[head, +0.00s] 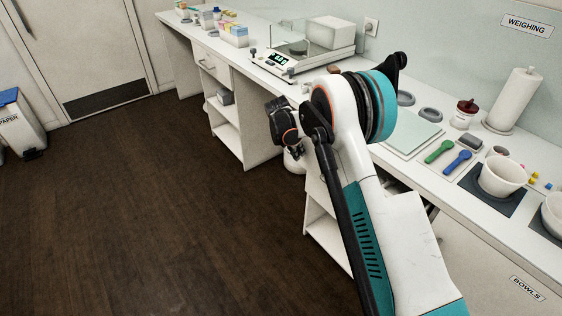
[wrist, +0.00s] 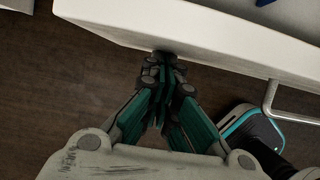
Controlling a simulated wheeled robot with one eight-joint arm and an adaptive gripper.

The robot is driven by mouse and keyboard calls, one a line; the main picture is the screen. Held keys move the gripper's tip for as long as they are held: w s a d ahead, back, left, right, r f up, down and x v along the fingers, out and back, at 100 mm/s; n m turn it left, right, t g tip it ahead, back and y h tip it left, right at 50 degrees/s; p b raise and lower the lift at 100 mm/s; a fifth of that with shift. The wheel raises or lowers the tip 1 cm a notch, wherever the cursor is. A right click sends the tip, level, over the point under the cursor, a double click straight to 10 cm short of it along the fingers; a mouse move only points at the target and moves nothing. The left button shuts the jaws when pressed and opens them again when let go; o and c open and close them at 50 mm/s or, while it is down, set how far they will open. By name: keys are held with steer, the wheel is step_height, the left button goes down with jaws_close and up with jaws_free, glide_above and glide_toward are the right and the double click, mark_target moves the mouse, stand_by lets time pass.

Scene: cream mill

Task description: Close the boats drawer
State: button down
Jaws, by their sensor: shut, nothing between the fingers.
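My gripper (wrist: 165,60) is shut and empty in the wrist view. Its fingertips are at the lower edge of a white panel (wrist: 190,38), touching or very close to it; I cannot tell which. A metal bar handle (wrist: 272,102) stands out from this panel to the right of the fingers. No label on the panel shows, so I cannot confirm it is the boats drawer. In the head view my arm covers much of the cabinet front beyond it, and no boats label is visible. The fingertips are not clear there.
A balance (head: 288,62) stands on the counter. A drawer front marked BOWLS (head: 528,288) is at the lower right. The brown floor (head: 150,210) to the left is clear.

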mark_target(307, 148)
steer(key=w+d, duration=0.1)
steer(key=d, duration=0.1)
steer(key=w+d, duration=0.2)
steer(key=d, duration=0.1)
steer(key=w+d, duration=0.2)
steer(key=shift+d, duration=0.15)
steer(key=shift+s+a, duration=0.25)
steer(key=shift+a, duration=0.2)
steer(key=shift+s+a, duration=0.45)
steer(key=shift+a, duration=0.2)
steer(key=shift+s+a, duration=0.4)
steer(key=shift+a, duration=0.2)
steer(key=p+v, duration=0.3)
steer(key=v, duration=0.7)
steer(key=shift+s, duration=0.2)
